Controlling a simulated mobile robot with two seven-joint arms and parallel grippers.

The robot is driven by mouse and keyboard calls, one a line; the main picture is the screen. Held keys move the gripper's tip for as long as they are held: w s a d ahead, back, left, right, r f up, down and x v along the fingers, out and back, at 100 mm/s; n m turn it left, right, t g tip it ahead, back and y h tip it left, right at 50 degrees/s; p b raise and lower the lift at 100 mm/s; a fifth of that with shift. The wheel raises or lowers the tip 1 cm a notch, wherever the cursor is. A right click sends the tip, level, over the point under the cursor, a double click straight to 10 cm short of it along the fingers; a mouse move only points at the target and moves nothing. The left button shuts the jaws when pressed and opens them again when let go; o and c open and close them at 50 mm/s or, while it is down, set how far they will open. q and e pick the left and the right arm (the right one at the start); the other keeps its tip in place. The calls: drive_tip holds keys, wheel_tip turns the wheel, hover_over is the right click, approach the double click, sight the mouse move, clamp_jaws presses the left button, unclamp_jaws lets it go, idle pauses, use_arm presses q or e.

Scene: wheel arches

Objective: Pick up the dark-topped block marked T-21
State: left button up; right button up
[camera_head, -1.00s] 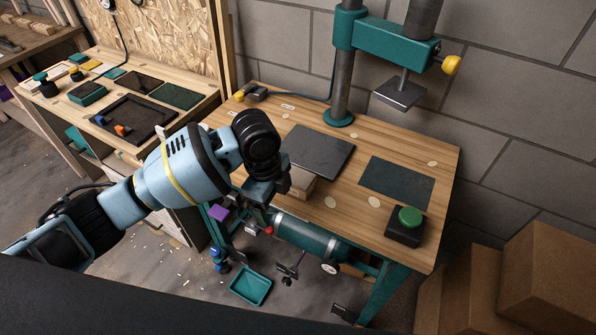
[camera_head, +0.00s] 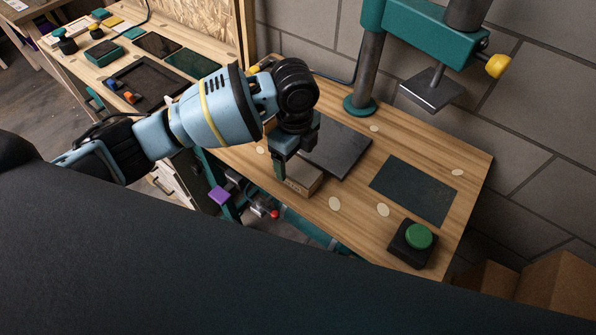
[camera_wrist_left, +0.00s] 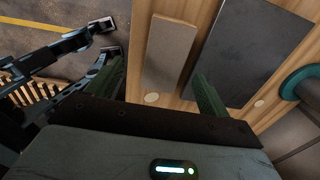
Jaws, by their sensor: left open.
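A block (camera_head: 305,183) with pale wooden sides lies near the front edge of the wooden bench, beside a dark plate. A small marking shows on its side but is too small to read. In the left wrist view the block's flat grey-brown top (camera_wrist_left: 170,55) shows. My left gripper (camera_head: 283,168) hangs at the block and hides part of it in the head view. In the left wrist view my left gripper (camera_wrist_left: 160,85) is open, its green fingers wide apart, with the block ahead within their spread.
The dark plate (camera_head: 338,148) lies right beside the block. A green press (camera_head: 425,40) stands behind it. A dark green mat (camera_head: 413,190) and a black box with a green button (camera_head: 413,243) are to the right. Another bench (camera_head: 110,75) stands at the back left.

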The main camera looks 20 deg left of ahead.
sight(297, 169)
use_arm(q)
drive_tip(key=shift+w+f, duration=0.1)
drive_tip(key=shift+f, duration=0.55)
drive_tip(key=shift+w+d+f, duration=0.1)
drive_tip(key=shift+w+f, duration=0.05)
drive_tip(key=shift+f, duration=1.05)
drive_tip(key=shift+w+d+f, duration=0.1)
drive_tip(key=shift+f, duration=1.05)
drive_tip(key=c, duration=1.1)
drive_tip(key=shift+c, duration=0.2)
drive_tip(key=shift+r, duration=0.1)
